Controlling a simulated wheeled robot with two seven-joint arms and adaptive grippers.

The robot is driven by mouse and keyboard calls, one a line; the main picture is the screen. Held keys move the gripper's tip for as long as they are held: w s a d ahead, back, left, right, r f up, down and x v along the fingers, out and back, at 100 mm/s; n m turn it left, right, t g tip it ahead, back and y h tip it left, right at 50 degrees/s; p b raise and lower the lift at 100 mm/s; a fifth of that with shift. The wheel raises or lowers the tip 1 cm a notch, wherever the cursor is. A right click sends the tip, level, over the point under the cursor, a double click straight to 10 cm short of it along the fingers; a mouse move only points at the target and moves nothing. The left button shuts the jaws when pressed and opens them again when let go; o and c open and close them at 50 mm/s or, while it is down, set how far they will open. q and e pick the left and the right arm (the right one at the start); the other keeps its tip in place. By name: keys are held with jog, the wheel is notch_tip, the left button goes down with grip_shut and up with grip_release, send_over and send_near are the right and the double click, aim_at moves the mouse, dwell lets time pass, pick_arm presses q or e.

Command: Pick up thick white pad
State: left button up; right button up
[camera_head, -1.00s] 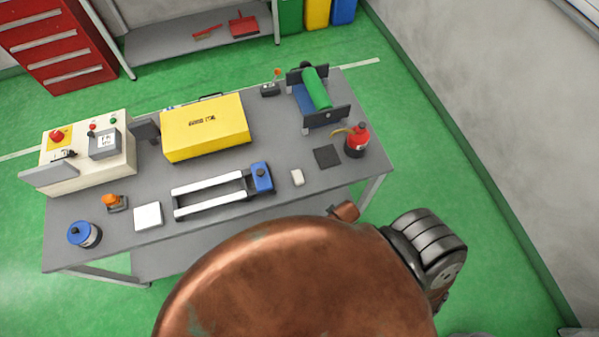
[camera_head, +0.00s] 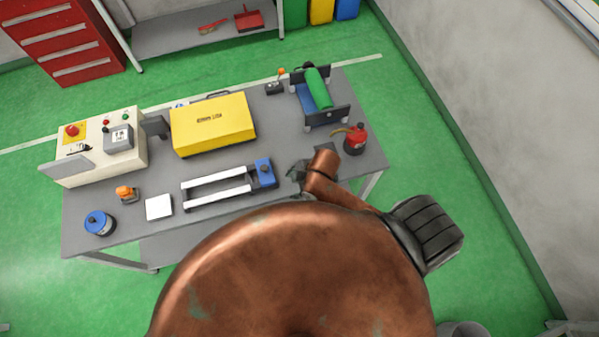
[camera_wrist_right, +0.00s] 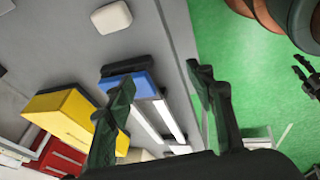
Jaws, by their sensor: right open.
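A small thick white pad (camera_wrist_right: 112,17) with rounded corners lies on the grey table at the top of the right wrist view. In the head view it is hidden by my right arm. A flatter, square white pad (camera_head: 159,207) lies at the table's front left. My right gripper (camera_wrist_right: 163,78) is open and empty, with its two dark fingers apart and the thick pad beyond them, not between them. In the head view the right gripper (camera_head: 298,171) is over the table's front right, partly covered by my copper arm. Part of my left gripper (camera_wrist_right: 306,78) shows dark at the right edge of the wrist view.
A rail frame with a blue end block (camera_head: 265,173) lies left of the right gripper. A yellow case (camera_head: 213,124), a control box (camera_head: 100,148), a green roller (camera_head: 318,88) and a red bottle (camera_head: 355,140) stand around the table. The table's middle right is clear.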

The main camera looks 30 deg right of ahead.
jog(key=w+a+f+n+g, duration=0.2)
jog(key=w+a+n, duration=0.1)
jog(key=n, duration=0.6)
jog(key=w+d+n+h, duration=0.1)
jog(key=d+n, duration=0.2)
jog(key=w+d+n+g, duration=0.1)
jog(key=d+n, duration=0.2)
jog(key=w+d+n+h, duration=0.1)
jog(key=d+n, duration=0.1)
jog(key=n, duration=0.1)
jog(key=shift+w+d+f+h, duration=0.3)
jog(key=shift+d+f, duration=0.05)
jog(key=shift+d, duration=0.05)
jog(key=shift+d+f+n+g, duration=0.2)
jog(key=shift+n+g, duration=0.1)
jog(key=f, duration=0.5)
jog(key=f+p, duration=0.1)
jog(key=f, duration=0.1)
jog(key=shift+w+d+f, duration=0.2)
jog(key=shift+w+d, duration=0.1)
jog(key=shift+w, duration=0.1)
jog(key=shift+c, duration=0.2)
jog(key=c, duration=1)
